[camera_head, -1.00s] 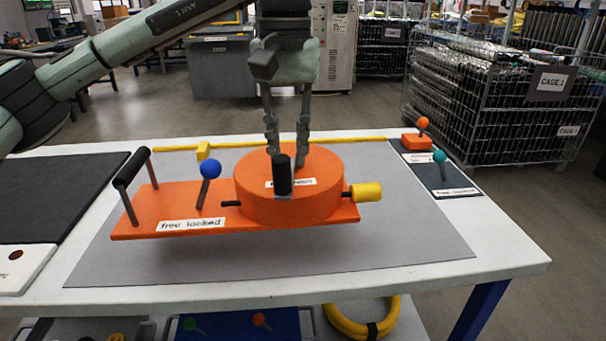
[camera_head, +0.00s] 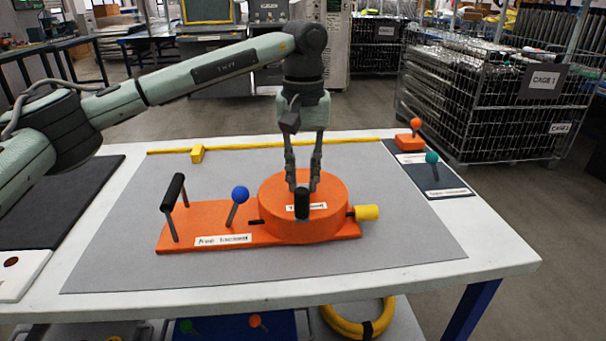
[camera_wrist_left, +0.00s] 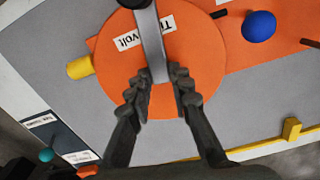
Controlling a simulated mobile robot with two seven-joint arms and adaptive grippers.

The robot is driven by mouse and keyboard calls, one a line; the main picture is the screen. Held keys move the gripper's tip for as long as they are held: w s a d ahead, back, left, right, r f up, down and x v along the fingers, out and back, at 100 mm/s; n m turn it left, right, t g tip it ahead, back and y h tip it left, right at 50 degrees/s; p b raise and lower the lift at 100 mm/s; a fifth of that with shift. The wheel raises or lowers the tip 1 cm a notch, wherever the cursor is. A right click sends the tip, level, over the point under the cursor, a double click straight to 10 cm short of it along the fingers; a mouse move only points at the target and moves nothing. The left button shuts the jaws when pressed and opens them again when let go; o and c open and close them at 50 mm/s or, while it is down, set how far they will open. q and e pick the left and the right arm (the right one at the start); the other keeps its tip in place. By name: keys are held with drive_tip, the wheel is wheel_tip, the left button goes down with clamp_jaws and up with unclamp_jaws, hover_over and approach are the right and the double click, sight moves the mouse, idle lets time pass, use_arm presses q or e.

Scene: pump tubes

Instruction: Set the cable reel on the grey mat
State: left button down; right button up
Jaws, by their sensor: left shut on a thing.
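The cable reel is an orange base plate (camera_head: 190,226) with a round orange drum (camera_head: 330,222) at its right end. It carries a black bar handle, a blue-ball lever (camera_head: 240,194), a black knob and a yellow end piece (camera_head: 367,212). It lies level over the grey mat (camera_head: 400,240) and appears to rest on it. My left gripper (camera_head: 303,188) points down at the drum top. In the left wrist view its fingers (camera_wrist_left: 160,82) are shut on a grey upright piece of the reel (camera_wrist_left: 153,45). My right gripper is out of view.
A yellow rod with a block (camera_head: 197,153) lies along the mat's back edge. A small orange lever box (camera_head: 409,141) and a dark panel with a teal-ball lever (camera_head: 432,158) are at the back right. A black mat (camera_head: 80,185) lies left. The grey mat's front and right are bare.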

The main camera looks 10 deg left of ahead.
use_arm(q)
drive_tip(key=c, duration=1.4)
unclamp_jaws()
drive_tip(key=shift+o, duration=0.2)
drive_tip(key=shift+r, duration=0.1)
wheel_tip(320, 180, up, 12)
drive_tip(key=shift+s, duration=0.1)
